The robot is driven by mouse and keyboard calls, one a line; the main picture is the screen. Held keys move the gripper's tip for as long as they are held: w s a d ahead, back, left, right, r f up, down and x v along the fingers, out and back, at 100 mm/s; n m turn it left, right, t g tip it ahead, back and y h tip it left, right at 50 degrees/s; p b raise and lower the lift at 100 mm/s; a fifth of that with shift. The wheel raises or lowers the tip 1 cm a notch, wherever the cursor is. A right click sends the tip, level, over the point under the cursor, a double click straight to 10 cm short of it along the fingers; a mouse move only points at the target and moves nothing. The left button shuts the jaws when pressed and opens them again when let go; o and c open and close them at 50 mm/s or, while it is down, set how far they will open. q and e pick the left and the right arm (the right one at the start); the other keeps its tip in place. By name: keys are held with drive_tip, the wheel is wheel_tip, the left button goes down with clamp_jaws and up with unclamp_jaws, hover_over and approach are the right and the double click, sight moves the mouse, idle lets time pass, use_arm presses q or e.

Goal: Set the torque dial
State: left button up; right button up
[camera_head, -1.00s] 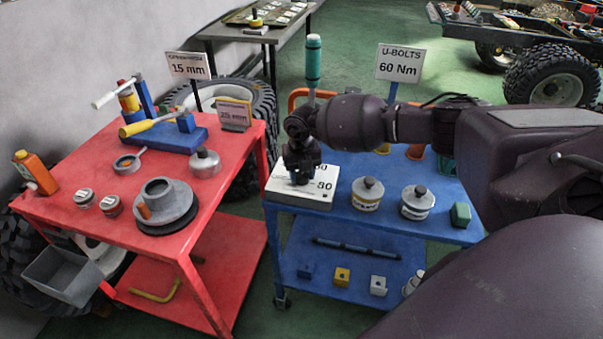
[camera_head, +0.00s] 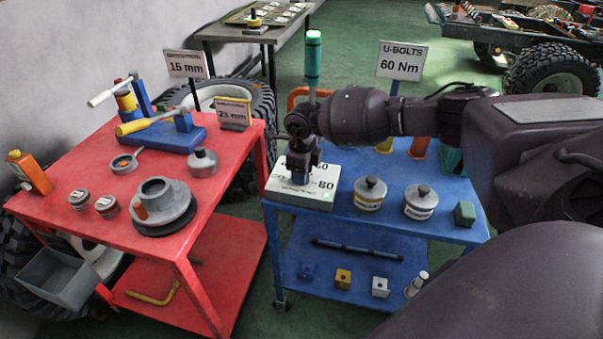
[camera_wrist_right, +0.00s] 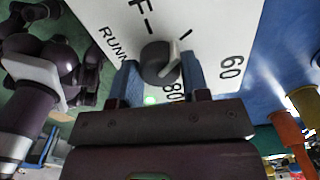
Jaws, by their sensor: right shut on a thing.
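The torque dial is a dark round knob (camera_wrist_right: 158,62) with a pale pointer, on a white box (camera_head: 287,198) at the left front of the blue cart. In the right wrist view the face shows 60, 80 and part of a word starting RUNN. The pointer lies close to the right finger, towards a tick mark; its exact setting is hard to read. My right gripper (camera_head: 302,178) points down over the box. Its blue fingers (camera_wrist_right: 160,82) are on either side of the knob, shut on it. A green lamp (camera_wrist_right: 150,100) glows on the box. My left gripper is out of view.
A post with a lit green top (camera_head: 313,38) stands behind my right gripper. Two lidded tins (camera_head: 369,194) and a green block (camera_head: 464,213) stand right of the box. The U-BOLTS 60 Nm sign (camera_head: 402,61) is behind. A red cart (camera_head: 100,216) with parts is left.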

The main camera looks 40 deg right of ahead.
drive_tip(key=n+b, duration=0.1)
drive_tip(key=n, duration=0.2)
drive_tip(key=shift+n, duration=0.4)
drive_tip(key=n+b, duration=0.1)
drive_tip(key=n, duration=0.3)
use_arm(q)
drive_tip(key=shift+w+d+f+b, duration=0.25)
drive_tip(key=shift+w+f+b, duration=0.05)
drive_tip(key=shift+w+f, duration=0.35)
use_arm(e)
drive_tip(key=shift+n, duration=1.2)
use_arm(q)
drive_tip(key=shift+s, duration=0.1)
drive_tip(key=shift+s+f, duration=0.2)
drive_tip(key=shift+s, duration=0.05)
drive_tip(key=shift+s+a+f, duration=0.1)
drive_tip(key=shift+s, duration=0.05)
use_arm(e)
drive_tip(key=o, duration=0.9)
